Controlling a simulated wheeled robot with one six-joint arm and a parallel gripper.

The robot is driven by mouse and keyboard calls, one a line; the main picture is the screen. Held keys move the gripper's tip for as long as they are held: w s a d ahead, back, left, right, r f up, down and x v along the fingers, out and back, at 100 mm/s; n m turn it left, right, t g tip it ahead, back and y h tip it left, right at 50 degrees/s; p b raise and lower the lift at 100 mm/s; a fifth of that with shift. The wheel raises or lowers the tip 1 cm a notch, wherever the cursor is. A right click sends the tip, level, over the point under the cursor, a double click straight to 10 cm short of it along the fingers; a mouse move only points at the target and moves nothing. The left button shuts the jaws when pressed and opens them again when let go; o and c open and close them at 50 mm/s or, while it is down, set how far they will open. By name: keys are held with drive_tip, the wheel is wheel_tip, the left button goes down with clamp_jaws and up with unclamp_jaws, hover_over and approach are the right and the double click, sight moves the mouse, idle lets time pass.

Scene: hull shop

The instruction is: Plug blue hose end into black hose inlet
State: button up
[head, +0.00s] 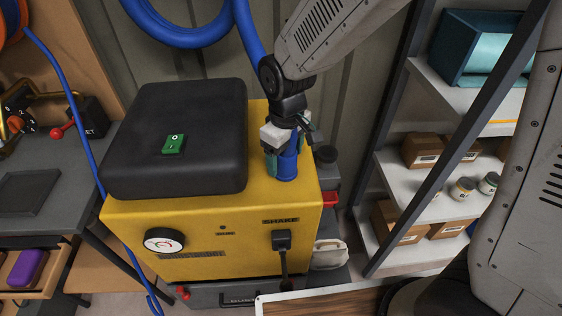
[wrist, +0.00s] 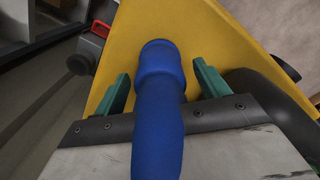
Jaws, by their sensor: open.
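The blue hose end (head: 288,169) stands upright on the top right of the yellow machine (head: 205,225). In the wrist view its wider blue collar (wrist: 160,58) meets the yellow top. No black hose inlet shows; the spot under the collar is covered, so I cannot tell how deep the end sits. My gripper (head: 284,160) is at the hose end, pointing down. In the wrist view my gripper's green fingers (wrist: 162,84) are open, one on each side of the hose, with a gap on both sides.
A black box-like lid (head: 180,135) with a green switch covers the machine's top left. The blue hose (head: 247,35) hangs on the wall behind my arm. A shelf rack (head: 450,195) with boxes and jars stands right. A grey workbench (head: 40,160) stands left.

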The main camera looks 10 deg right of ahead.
drive_tip(key=shift+f, duration=0.3)
drive_tip(key=c, duration=1)
drive_tip(key=shift+r, duration=0.15)
